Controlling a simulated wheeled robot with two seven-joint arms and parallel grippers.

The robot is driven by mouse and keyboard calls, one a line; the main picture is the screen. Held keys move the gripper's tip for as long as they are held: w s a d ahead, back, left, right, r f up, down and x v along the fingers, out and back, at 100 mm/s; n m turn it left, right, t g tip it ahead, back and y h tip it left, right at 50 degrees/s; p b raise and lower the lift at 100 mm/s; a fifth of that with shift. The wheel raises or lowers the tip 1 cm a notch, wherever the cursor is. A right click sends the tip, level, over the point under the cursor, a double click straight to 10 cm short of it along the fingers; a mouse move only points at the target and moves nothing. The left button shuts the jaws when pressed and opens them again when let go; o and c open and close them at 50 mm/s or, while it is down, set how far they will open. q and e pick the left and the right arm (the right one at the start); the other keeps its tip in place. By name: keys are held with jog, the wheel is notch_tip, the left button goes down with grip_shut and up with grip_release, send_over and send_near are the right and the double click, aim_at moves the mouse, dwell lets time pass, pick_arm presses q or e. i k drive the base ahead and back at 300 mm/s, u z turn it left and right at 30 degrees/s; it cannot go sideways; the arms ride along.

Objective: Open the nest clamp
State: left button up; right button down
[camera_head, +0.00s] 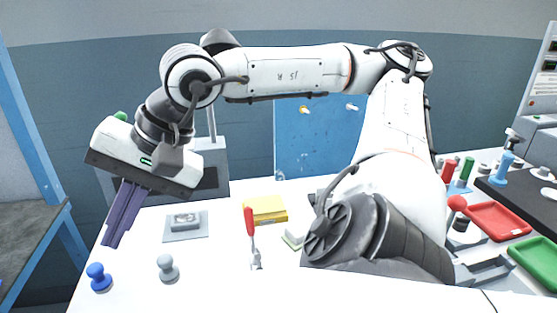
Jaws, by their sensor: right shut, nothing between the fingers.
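A toggle clamp with a red handle (250,222) stands upright on the white bench, and its metal base (256,262) is small in this view. I take it as the nest clamp, but cannot tell its exact state. My right gripper (112,241) is at the left, its purple fingers pointing down and together, with nothing held. It is well to the left of the clamp and apart from it. A grey plate with a metal part (185,221) lies between them. My left gripper is not in view.
A blue knob (98,278) and a grey knob (168,269) stand at the front left. A yellow block (265,208) lies behind the clamp. A red tray (497,221) and a green tray (540,258) are at the right. My right arm arches over the bench.

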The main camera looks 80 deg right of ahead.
aim_at(249, 218)
jog(key=k, duration=0.7)
jog(key=z, duration=0.9)
jog(key=i, duration=0.5)
